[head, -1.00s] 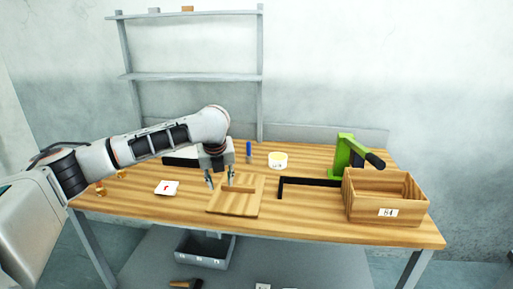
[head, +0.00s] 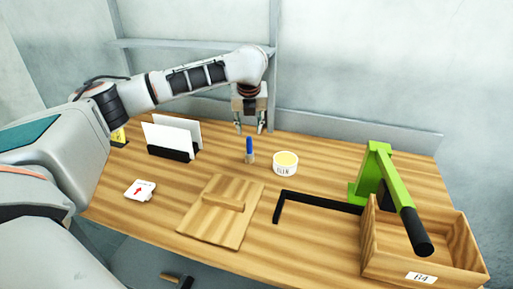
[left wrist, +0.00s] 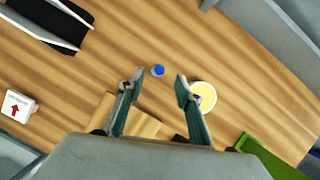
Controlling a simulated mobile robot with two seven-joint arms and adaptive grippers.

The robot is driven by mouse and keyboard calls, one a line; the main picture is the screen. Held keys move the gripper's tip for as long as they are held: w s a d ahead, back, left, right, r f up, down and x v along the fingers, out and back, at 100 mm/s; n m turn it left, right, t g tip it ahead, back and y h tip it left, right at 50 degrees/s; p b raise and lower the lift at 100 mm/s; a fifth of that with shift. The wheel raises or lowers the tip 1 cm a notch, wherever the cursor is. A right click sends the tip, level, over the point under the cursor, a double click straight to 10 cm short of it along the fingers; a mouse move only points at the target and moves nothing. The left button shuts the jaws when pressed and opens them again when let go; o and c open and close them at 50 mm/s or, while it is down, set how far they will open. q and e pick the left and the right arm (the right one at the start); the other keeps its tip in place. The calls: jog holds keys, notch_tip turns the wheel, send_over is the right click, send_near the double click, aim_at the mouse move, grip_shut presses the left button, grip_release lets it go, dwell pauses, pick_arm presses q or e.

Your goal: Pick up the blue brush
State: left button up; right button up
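The blue brush (head: 249,149) stands upright on the wooden table, with a blue upper part and a pale lower end. It also shows from above in the left wrist view (left wrist: 157,70) as a small blue round top. My left gripper (head: 250,129) is open and empty, pointing down above and a little behind the brush in the head view. In the left wrist view its two fingertips (left wrist: 159,76) are spread, one to each side of the brush top. The fingers do not appear to touch it. My right gripper is not in view.
A round tub with yellow contents (head: 286,164) stands just right of the brush.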

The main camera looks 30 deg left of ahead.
aim_at(249, 137)
pick_arm(q)
jog(key=shift+a+f, duration=0.15)
jog(key=shift+f, duration=0.65)
jog(key=x, duration=0.6)
jog(key=shift+w+r, duration=0.1)
grip_shut()
